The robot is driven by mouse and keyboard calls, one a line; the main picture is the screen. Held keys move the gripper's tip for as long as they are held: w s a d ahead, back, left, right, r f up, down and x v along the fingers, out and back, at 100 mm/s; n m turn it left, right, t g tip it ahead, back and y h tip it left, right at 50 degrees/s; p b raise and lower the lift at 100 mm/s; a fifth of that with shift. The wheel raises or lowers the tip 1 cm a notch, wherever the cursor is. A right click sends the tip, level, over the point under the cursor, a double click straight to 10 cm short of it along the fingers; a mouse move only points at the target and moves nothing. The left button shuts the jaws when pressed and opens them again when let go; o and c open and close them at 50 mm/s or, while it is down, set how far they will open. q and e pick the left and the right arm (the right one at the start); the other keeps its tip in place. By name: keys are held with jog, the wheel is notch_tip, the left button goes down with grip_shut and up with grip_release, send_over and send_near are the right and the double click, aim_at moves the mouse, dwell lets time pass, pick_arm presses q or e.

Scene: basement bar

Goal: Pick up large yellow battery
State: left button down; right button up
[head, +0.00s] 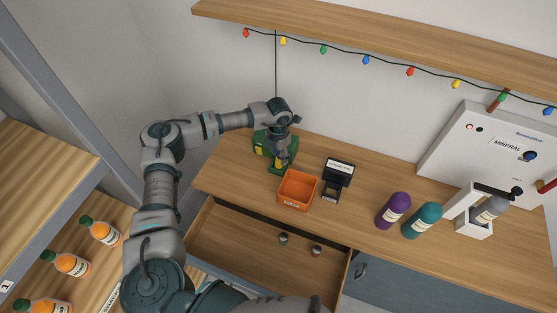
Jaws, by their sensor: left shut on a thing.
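A green holder (262,138) with yellow parts stands at the back left end of the wooden counter, near the wall. My left gripper (281,149) reaches down over it from the left. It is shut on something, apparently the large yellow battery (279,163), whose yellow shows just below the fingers. The gripper and wrist hide much of the battery and holder, so I cannot tell whether the battery is still seated there. My right gripper is not in view.
An orange bin (297,190) and a black stand (337,177) are beside the holder. Purple (393,210) and teal (422,220) bottles stand farther right, before a white machine (494,155). Below, an open drawer (245,245) holds two small items. A shelf (390,50) with string lights hangs above.

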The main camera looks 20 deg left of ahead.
aim_at(278, 155)
pick_arm(q)
jog(key=r, duration=0.7)
jog(key=shift+s+d+r, duration=0.1)
jog(key=shift+d+r, duration=0.1)
jog(key=shift+c, duration=1.9)
grip_release()
jog(key=shift+a, duration=0.1)
